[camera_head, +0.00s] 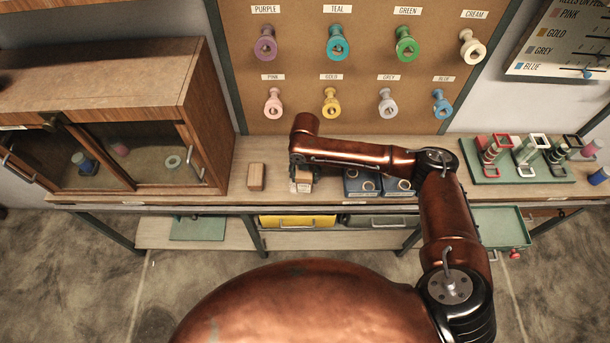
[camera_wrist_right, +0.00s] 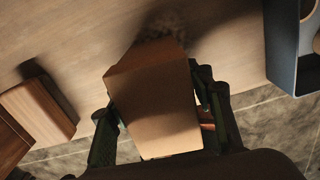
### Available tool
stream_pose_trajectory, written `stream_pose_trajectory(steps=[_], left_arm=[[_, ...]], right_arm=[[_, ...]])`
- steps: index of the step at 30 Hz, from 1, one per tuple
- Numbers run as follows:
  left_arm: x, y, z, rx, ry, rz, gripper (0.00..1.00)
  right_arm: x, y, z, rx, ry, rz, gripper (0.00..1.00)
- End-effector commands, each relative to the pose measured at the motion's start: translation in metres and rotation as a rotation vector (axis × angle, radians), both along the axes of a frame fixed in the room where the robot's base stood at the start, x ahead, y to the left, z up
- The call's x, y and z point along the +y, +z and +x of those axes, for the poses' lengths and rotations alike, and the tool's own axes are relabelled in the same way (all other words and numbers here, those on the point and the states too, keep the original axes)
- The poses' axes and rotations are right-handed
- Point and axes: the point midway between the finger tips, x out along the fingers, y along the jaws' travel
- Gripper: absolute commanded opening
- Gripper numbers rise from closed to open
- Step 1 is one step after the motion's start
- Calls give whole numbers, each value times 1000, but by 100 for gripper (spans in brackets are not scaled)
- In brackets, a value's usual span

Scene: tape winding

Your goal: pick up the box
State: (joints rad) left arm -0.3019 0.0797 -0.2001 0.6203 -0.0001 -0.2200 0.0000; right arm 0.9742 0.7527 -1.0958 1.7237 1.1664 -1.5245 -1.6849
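A small tan box (camera_head: 303,176) stands on the wooden bench, left of the blue trays. In the right wrist view the box (camera_wrist_right: 155,105) fills the space between the two dark green fingers of my right gripper (camera_wrist_right: 162,108). One finger is close along each side of the box. I cannot tell whether both fingers press on it. In the head view my copper right arm reaches over the bench and hides most of its gripper and part of the box. My left gripper is in neither view.
A wooden block (camera_head: 257,177) lies left of the box, and blue trays (camera_head: 362,184) with rings stand close on its right. A wooden cabinet (camera_head: 100,120) stands at the left. A pegboard (camera_head: 340,20) with coloured spools rises behind. A green rack (camera_head: 518,170) stands at the right.

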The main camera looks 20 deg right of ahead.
Motion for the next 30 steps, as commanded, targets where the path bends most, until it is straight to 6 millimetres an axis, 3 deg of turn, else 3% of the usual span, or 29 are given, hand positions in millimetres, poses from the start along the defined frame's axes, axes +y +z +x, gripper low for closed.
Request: stream_pose_trajectory(steps=[14, 23, 30], left_arm=[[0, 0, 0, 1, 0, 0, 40], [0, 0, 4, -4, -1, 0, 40], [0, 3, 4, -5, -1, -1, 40]], right_arm=[[0, 0, 0, 0, 0, 0, 13], [0, 2, 1, -1, 0, 1, 12], [0, 23, 1, -4, 0, 1, 12]])
